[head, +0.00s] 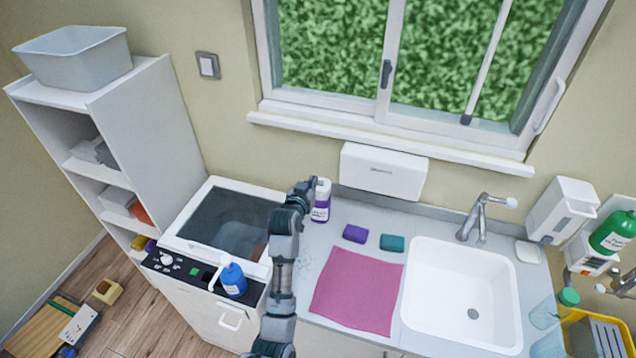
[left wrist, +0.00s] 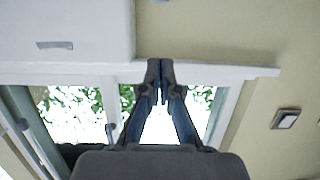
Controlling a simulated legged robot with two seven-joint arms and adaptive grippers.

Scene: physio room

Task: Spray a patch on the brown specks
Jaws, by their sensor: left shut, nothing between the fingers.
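My left gripper (head: 305,187) is raised over the back of the counter, in front of a white-capped bottle with a purple label (head: 321,204). Whether it touches the bottle is unclear in the head view. In the left wrist view its fingers (left wrist: 160,68) are together and empty. A blue bottle (head: 232,280) stands at the front edge, left of my arm. A green bottle (head: 612,233) is at the far right. Faint specks (head: 304,263) mark the counter between my arm and the pink cloth; their colour is hard to tell. My right gripper is not seen.
A pink cloth (head: 357,291) lies left of the sink (head: 458,298). Purple (head: 355,233) and teal (head: 392,242) blocks lie behind it. A tap (head: 480,220) and white dispenser (head: 562,208) stand right. A yellow crate (head: 570,338) is at the lower right.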

